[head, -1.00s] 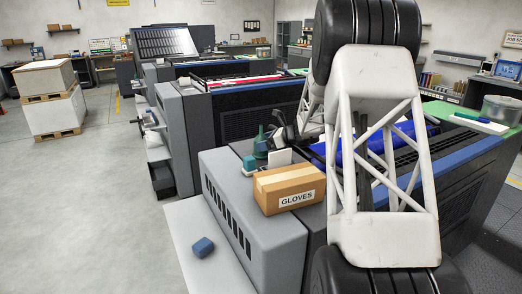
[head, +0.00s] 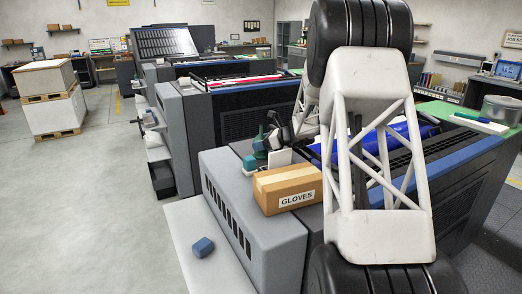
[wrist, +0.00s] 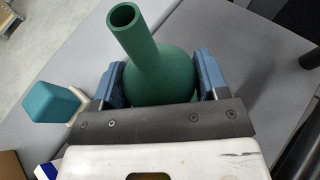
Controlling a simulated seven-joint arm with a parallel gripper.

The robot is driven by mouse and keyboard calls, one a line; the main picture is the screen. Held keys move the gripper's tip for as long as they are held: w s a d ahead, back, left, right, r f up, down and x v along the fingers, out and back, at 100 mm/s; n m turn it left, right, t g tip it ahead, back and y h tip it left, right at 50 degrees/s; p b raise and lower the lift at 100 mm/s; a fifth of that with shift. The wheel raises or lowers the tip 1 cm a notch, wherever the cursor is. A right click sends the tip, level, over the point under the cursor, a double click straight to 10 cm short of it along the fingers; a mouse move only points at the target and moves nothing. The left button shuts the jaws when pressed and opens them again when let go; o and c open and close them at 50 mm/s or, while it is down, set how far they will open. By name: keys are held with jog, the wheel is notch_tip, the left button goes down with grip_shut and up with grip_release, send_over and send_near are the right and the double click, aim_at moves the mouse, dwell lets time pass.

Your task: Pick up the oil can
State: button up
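The oil can is dark green with a round body and a long open spout. In the wrist view the oil can (wrist: 150,55) stands between my gripper's blue finger pads, its spout pointing up and to the left. My gripper (wrist: 160,78) looks open, with one pad on each side of the round body. The pads are very close to the body, and firm contact does not show. The can's lower part is hidden behind the gripper. In the head view the oil can (head: 261,144) stands on the grey machine top behind the gloves box, with my gripper (head: 274,126) at it.
A cardboard box labelled GLOVES (head: 287,188) is close in front of the can. A teal block on a white base (wrist: 53,97) is left of my gripper in the wrist view. A blue block (head: 203,247) lies on the lower ledge. A blue roller (head: 400,135) is to the right.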

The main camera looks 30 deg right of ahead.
jog(key=c, duration=0.7)
jog(key=shift+o, duration=0.2)
jog(key=shift+r, duration=0.2)
jog(key=shift+r, duration=4.85)
